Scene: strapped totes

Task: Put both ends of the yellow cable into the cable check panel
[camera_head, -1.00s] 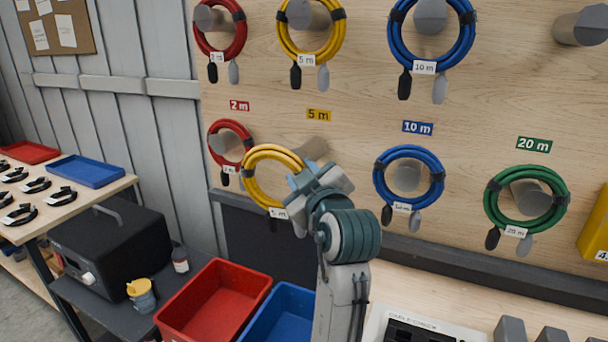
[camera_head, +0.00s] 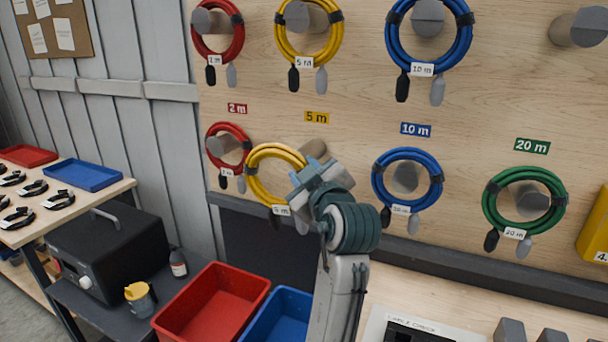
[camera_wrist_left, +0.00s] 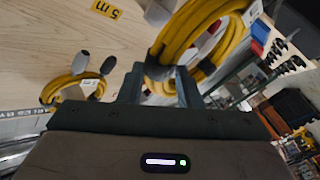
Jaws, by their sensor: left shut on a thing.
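The lower yellow cable (camera_head: 257,187) is a coil with a white tag, in front of the pegboard and left of a grey peg (camera_head: 312,147). My left gripper (camera_head: 303,178) is at its right side, shut on it. In the left wrist view the cable (camera_wrist_left: 178,42) runs between the fingers (camera_wrist_left: 158,85). Its plug ends hang below, partly hidden by the gripper. I cannot tell whether the coil is clear of the peg. Another yellow cable (camera_head: 283,45) hangs on an upper peg. The cable check panel (camera_head: 410,328) lies on the bench, cut off below. My right gripper is out of view.
Red (camera_head: 228,128), blue (camera_head: 434,190) and green (camera_head: 561,205) coils hang on pegs nearby. A red bin (camera_head: 212,300) and a blue bin (camera_head: 280,318) stand below. Grey blocks (camera_head: 510,330) stand right of the panel. A yellow box (camera_head: 597,230) is at the right edge.

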